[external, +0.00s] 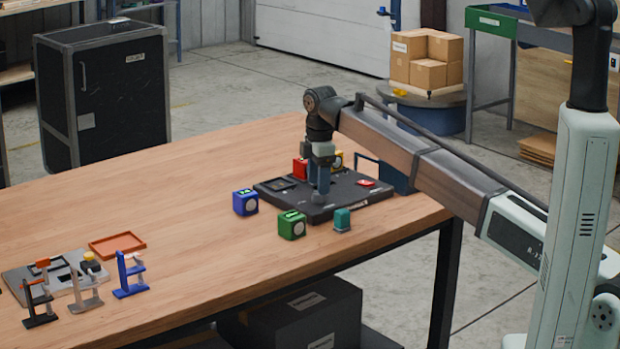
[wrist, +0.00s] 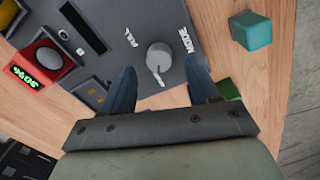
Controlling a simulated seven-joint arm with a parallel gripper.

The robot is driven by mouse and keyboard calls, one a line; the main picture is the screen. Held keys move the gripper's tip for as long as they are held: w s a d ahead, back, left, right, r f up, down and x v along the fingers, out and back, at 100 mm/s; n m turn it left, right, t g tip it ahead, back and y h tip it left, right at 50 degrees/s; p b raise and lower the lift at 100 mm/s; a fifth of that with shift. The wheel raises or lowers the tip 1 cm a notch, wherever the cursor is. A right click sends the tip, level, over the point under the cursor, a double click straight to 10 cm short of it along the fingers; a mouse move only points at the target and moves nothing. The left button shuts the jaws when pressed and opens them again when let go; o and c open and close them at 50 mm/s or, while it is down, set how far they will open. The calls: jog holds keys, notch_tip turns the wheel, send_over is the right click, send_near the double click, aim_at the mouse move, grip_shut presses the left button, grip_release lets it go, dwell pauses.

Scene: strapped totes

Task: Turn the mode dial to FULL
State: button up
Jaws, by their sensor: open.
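The mode dial (wrist: 160,57) is a round grey knob with a pale pointer mark, on a dark control panel (wrist: 215,12). In the wrist view its pointer is toward the bottom of the picture. The word MODE is printed to its right; another label at its left is only partly readable. In the external view the panel (external: 262,189) lies near the table's right end. My gripper (external: 319,186) is over it, pointing down. In the wrist view my gripper (wrist: 159,66) is open, with one finger each side of the dial; contact cannot be told.
A blue cube (external: 245,202), a green cube (external: 292,225) and a teal block (external: 342,220) stand close around the panel. A red unit (wrist: 40,57) with a green readout is beside it. Clamps (external: 130,276) and an orange tray (external: 117,244) are at left. The table's middle is clear.

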aim_at(319, 197)
jog(key=shift+w+f, duration=0.1)
jog(key=shift+f, duration=1.35)
jog(key=c, duration=1)
jog(key=shift+c, duration=0.2)
